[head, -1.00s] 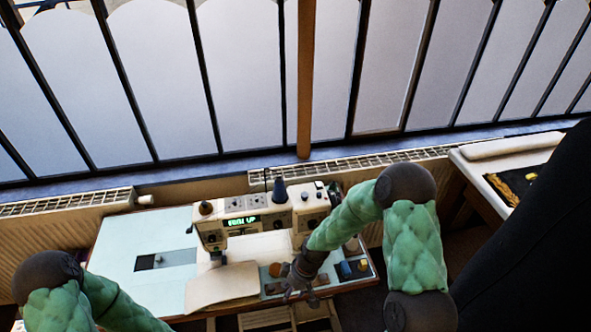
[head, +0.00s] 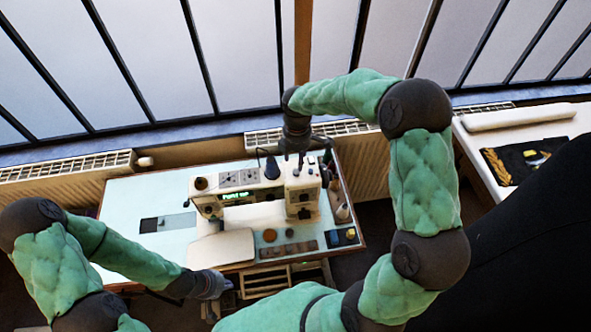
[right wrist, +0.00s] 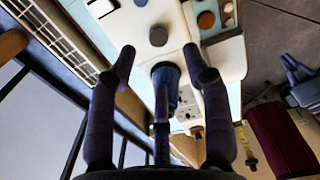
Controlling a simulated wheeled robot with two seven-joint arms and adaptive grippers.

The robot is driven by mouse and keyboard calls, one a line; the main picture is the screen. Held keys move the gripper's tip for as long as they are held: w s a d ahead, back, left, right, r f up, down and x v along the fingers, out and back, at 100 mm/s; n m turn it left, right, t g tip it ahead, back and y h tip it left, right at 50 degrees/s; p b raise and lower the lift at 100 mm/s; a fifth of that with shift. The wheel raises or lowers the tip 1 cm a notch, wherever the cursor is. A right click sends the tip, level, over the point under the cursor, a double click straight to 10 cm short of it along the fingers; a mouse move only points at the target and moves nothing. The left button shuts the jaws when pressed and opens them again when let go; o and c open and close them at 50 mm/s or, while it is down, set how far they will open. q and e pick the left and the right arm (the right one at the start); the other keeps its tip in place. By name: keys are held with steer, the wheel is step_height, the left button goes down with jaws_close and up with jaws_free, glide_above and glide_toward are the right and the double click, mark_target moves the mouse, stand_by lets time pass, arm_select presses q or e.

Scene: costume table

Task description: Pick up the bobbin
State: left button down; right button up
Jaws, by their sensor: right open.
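The bobbin looks to be the dark blue cone (head: 272,168) standing on top of the white sewing machine (head: 238,181). My right gripper (head: 294,150) is above the back of the machine, just right of the cone in the head view. In the right wrist view the spread fingers of the right gripper (right wrist: 163,72) are open and empty, and a dark blue shape, likely the cone (right wrist: 172,92), shows between them, partly hidden by the middle finger. My left gripper (head: 222,284) is low at the table's front edge; its finger opening is unclear.
The pale blue sewing table (head: 125,215) holds several small round items and a dark tray (head: 290,249) at front right. Bottles (head: 342,212) stand at its right edge. A radiator (head: 75,170) and windows are behind. A white table (head: 475,145) is at right.

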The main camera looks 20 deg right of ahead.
mark_target(297, 171)
steer(key=shift+w+d+f, duration=0.1)
steer(key=shift+f, duration=1.7)
steer(key=shift+w+d+f, duration=0.1)
steer(key=shift+f, duration=1.65)
steer(key=shift+a, duration=0.1)
steer(key=c, duration=0.8)
steer(key=shift+s, duration=0.1)
steer(key=shift+c, duration=0.6)
steer(key=shift+r, duration=0.1)
steer(key=shift+r, duration=0.6)
steer(key=shift+c, duration=0.4)
steer(key=s+r, duration=0.1)
steer(key=r, duration=0.1)
steer(key=s+a+r, duration=0.1)
steer(key=r, duration=0.2)
steer(key=s+a+r, duration=0.1)
steer(key=r, duration=0.1)
steer(key=shift+s+a+r, duration=0.2)
steer(key=shift+s+r, duration=0.05)
steer(key=shift+s, duration=0.15)
jaws_close()
steer(key=s+a+r, duration=0.4)
steer(key=s+a, duration=0.1)
steer(key=s, duration=0.3)
steer(key=shift+b, duration=0.35)
